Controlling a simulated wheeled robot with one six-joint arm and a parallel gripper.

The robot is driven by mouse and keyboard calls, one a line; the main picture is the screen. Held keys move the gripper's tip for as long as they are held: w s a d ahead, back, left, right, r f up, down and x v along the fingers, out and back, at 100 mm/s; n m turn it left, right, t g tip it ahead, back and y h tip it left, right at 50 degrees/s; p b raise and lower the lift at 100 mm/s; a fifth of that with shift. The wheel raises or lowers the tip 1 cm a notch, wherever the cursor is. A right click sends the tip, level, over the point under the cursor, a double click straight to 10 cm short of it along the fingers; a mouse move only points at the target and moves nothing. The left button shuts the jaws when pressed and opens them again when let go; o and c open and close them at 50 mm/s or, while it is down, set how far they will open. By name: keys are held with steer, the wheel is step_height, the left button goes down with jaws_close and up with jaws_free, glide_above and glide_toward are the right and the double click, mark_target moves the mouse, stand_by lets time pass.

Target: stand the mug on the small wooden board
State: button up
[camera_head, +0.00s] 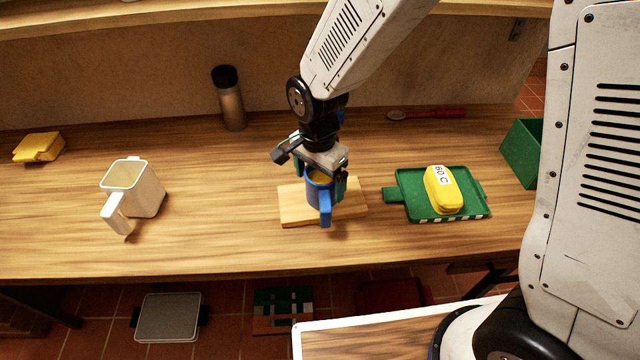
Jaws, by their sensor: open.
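A blue mug (320,193) with a yellowish inside stands upright over the small wooden board (293,207) in the middle of the table. It appears to rest on the board, with its handle towards the front edge. My gripper (322,174) points down at the mug from above, with its fingers on either side of the mug's rim. The fingers are open. Whether they touch the mug cannot be told. The gripper hides part of the mug's rim and the back of the board.
A white square pitcher (143,190) stands at the left, near a yellow block (38,147). A dark-capped flask (230,98) stands behind. A green tray (410,193) with a yellow butter-like block (442,188), a red-handled spoon (430,114) and a green box (520,152) are at the right.

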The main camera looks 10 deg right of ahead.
step_height(320, 180, up, 10)
steer(key=s+d+r+n, duration=0.2)
steer(key=s+d+r, duration=0.1)
steer(key=d+r, duration=0.4)
steer(key=s+d+r+n, duration=0.2)
steer(key=s+d+n, duration=0.1)
steer(key=s+d, duration=0.4)
steer(key=s+d+r+n+t, duration=0.1)
steer(key=s+d+r+n, duration=0.2)
steer(key=s+d, duration=0.4)
steer(key=s+n, duration=0.1)
steer(key=s, duration=0.2)
steer(key=shift+d, duration=0.25)
